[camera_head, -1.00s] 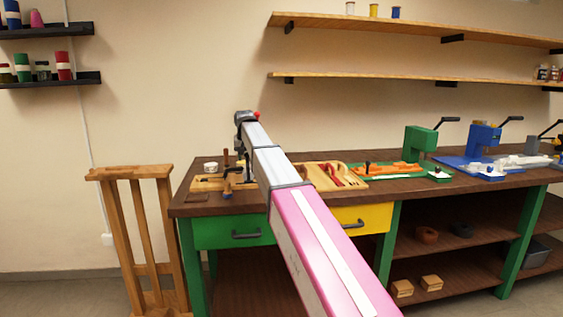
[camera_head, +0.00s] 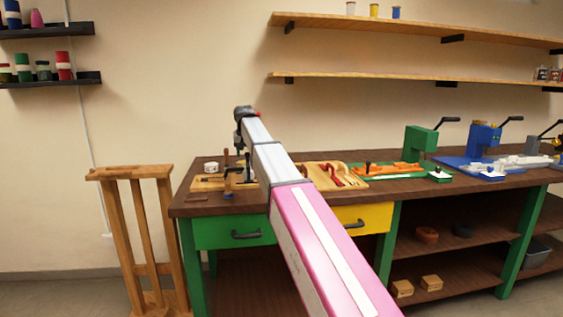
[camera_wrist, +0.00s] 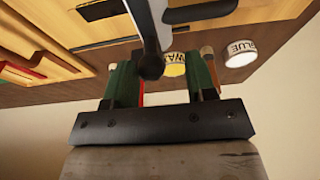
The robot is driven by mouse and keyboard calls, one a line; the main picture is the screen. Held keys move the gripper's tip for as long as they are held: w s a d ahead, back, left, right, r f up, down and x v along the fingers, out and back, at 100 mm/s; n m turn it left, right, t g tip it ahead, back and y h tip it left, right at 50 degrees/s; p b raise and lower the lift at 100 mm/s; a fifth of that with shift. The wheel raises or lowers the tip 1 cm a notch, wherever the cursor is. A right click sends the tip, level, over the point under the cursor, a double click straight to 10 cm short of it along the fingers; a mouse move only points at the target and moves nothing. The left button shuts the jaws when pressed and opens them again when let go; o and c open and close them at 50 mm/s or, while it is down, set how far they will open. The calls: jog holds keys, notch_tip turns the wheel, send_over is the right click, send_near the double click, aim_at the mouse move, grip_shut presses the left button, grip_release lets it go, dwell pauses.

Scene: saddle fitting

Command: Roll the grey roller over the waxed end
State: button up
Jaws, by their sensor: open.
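My gripper (camera_wrist: 162,68) is open in the wrist view, with its two dark green fingers apart. Between and beyond them is a grey metal shape (camera_wrist: 146,25) with a dark rounded end; I cannot tell if it is the roller or whether it touches a finger. Wooden handles (camera_wrist: 207,62) stand near the right finger. In the head view my arm hides part of the bench, and a wooden board (camera_head: 207,184) lies at its left end. The waxed end cannot be made out.
A tin marked BLUE (camera_wrist: 240,54) stands right of the wax tin. On the bench (camera_head: 205,207), a tray with red-handled tools (camera_head: 352,182) lies right of my arm, then green (camera_head: 419,139) and blue (camera_head: 484,137) presses. A wooden stand (camera_head: 130,174) is left of the bench.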

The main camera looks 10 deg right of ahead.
jog(key=shift+v, duration=2)
